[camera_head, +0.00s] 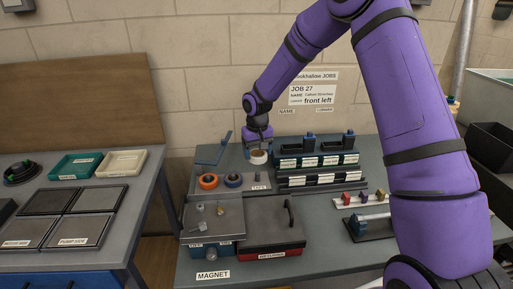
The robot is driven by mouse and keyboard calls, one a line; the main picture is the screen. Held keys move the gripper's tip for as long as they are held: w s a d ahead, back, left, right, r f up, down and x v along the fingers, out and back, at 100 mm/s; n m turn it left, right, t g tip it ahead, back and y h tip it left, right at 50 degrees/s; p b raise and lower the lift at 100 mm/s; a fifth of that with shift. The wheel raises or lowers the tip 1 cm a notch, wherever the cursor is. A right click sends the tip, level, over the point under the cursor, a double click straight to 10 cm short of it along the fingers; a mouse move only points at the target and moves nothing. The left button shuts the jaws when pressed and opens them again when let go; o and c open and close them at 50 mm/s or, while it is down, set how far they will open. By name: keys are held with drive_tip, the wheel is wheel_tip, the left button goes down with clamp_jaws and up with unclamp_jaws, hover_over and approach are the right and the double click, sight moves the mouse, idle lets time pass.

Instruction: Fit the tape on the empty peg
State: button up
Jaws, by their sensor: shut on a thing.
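A roll of tape (259,157), white with a brown core, is at my gripper (259,148). My gripper points down and is shut on this roll, above the back right of a grey board labelled TAPE (220,191). An orange tape roll (208,182) sits at the board's left. A dark blue tape roll (233,180) sits beside it. The empty peg is too small to make out clearly; the board's right part, below the held roll, has no roll on it.
Labelled bins (318,160) stand right of the held roll. A blue stand (212,154) is behind the board at left. A grey-topped blue box (213,217) and a red case (272,232) are in front. A second table (80,238) is left, across a gap.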

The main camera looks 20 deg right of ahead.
sight(257, 172)
drive_tip(key=shift+f, duration=2.4)
drive_tip(key=shift+f, duration=2.3)
drive_tip(key=o, duration=1)
wheel_tip(257, 172, up, 10)
drive_tip(key=shift+r, duration=0.4)
